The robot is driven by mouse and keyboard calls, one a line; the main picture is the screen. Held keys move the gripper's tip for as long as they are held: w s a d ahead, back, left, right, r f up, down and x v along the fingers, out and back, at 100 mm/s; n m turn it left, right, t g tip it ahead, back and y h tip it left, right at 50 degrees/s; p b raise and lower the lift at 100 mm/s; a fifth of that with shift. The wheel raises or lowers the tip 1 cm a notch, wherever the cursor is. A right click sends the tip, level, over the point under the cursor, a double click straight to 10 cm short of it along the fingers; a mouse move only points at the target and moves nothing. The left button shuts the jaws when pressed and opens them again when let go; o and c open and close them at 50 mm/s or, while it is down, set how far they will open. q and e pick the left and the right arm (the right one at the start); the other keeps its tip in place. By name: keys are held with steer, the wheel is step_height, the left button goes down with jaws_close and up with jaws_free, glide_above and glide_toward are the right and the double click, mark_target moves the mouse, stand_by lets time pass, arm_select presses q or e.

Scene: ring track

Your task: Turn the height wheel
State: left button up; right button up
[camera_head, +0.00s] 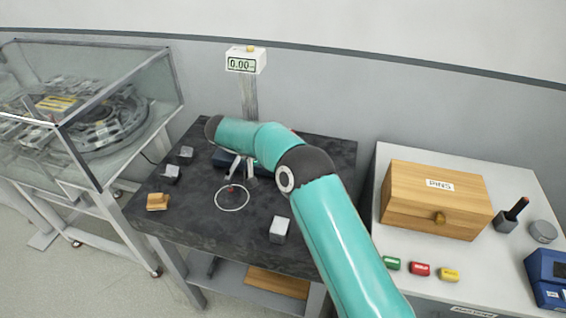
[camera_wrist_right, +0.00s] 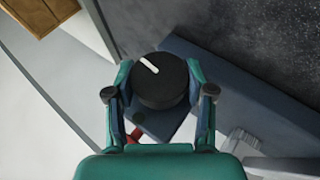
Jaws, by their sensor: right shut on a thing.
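The height wheel (camera_wrist_right: 158,88) is a round black knob with a white mark on top, in the middle of the right wrist view. My right gripper (camera_wrist_right: 159,76) is shut on it, one finger on each side. The wheel sits at a dark blue body (camera_wrist_right: 235,85). In the head view my right arm hides the wheel and the gripper. Part of a dark blue block (camera_head: 222,158) shows under the arm on the black table. A display (camera_head: 241,65) on a post behind reads 0.00. My left gripper is not in view.
The black table (camera_head: 185,218) carries small grey blocks (camera_head: 279,229), a wooden block (camera_head: 157,201) and a white ring outline (camera_head: 232,207). A glass case (camera_head: 130,90) stands left. A white table right holds a wooden PINS box (camera_head: 430,200) and coloured pieces (camera_head: 419,269).

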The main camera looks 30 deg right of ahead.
steer(key=shift+w, duration=0.1)
stand_by(0.4)
steer(key=o, duration=1.2)
steer(key=shift+c, duration=0.2)
steer(key=shift+a, duration=0.1)
steer(key=v, duration=0.7)
steer(key=shift+a, duration=0.15)
steer(key=shift+w+r, duration=0.1)
steer(key=shift+w, duration=0.05)
